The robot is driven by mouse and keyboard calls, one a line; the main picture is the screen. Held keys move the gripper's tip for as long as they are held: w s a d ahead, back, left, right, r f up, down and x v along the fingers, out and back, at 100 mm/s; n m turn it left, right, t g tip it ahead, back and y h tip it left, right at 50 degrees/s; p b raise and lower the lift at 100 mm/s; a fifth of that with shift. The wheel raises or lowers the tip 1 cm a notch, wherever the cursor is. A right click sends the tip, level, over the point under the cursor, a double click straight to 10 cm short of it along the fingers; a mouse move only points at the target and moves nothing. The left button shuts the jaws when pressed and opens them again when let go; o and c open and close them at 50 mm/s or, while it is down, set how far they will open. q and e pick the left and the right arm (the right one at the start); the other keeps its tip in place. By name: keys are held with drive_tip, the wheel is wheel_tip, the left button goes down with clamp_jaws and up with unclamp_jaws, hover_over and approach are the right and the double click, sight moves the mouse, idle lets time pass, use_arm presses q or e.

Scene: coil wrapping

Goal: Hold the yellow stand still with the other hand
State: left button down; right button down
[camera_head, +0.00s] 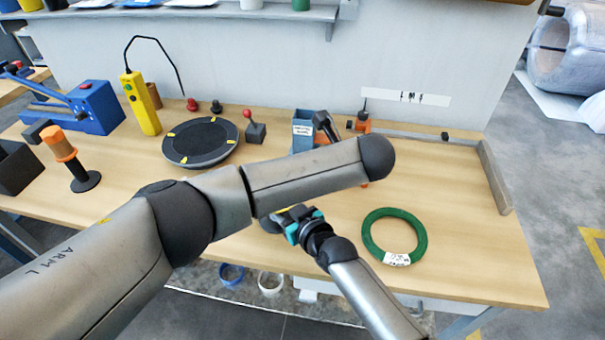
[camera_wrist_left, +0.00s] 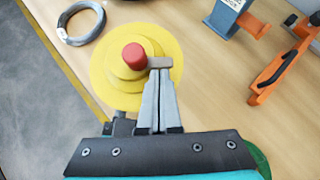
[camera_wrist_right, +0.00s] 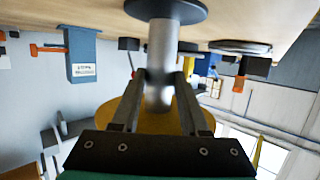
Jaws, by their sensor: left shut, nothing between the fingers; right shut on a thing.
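The yellow stand (camera_wrist_left: 112,75), a stepped yellow disc with a red knob (camera_wrist_left: 134,56) on top, is seen from above in the left wrist view. In the right wrist view its metal post (camera_wrist_right: 160,50), black base (camera_wrist_right: 166,10) and yellow disc (camera_wrist_right: 110,115) show upside down. My right gripper (camera_wrist_right: 162,75) is shut on the post, below the disc. My left gripper (camera_wrist_left: 160,66) is shut and empty, its tips over the disc beside the red knob; I cannot tell whether they touch. In the head view my left arm hides most of the stand.
A green coil (camera_head: 368,232) with a white label lies right of the stand. A grey wire coil (camera_wrist_left: 62,30) lies near the table edge. A blue box (camera_head: 303,132) and an orange tool (camera_wrist_left: 284,76) stand behind. A black turntable (camera_head: 200,142) is at the left back.

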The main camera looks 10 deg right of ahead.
use_arm(q)
drive_tip(key=shift+w+d, duration=0.15)
drive_tip(key=shift+w, duration=1.1)
drive_tip(key=shift+w+a, duration=0.3)
drive_tip(key=shift+w, duration=0.3)
drive_tip(key=shift+w+a, duration=0.3)
drive_tip(key=shift+w, duration=0.25)
drive_tip(key=shift+s, duration=0.1)
idle(0.8)
